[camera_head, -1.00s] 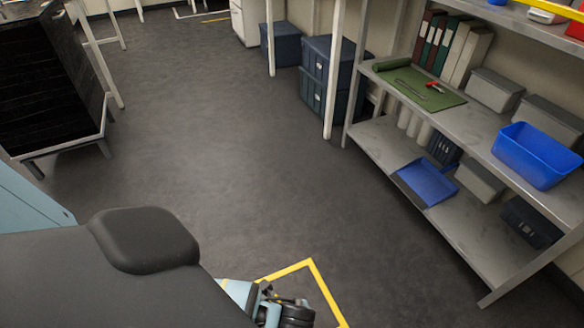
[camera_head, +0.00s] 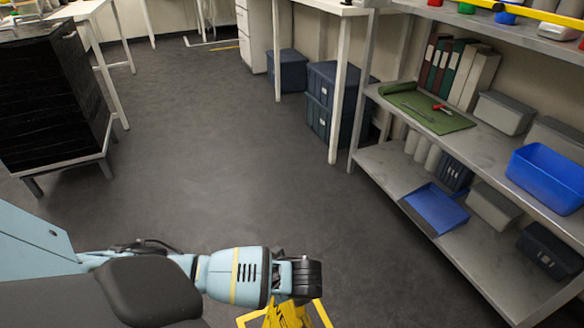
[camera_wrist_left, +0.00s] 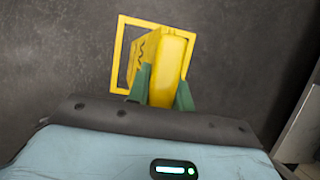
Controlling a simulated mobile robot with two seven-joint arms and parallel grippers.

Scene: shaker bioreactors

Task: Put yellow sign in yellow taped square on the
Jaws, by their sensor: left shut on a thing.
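The yellow sign (camera_wrist_left: 174,52) is between the green fingers of my left gripper (camera_wrist_left: 164,84), which is shut on it. The sign has dark lettering on one face. In the head view, part of the sign (camera_head: 284,318) shows below my left wrist, cut off by the bottom edge. The yellow taped square (camera_wrist_left: 121,56) is on the grey floor. In the wrist view, the sign overlaps its outline and hides its right part. Two bits of the tape (camera_head: 321,312) show beside the sign in the head view. I cannot tell how high the sign is. My right gripper is out of view.
A grey shelf unit (camera_head: 385,165) stands at the right, with a blue bin (camera_head: 545,178), binders (camera_head: 455,70) and a green mat (camera_head: 428,112). A blue dustpan (camera_head: 436,208) is on the lower shelf. A black cabinet (camera_head: 50,95) stands at the left. The middle floor is clear.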

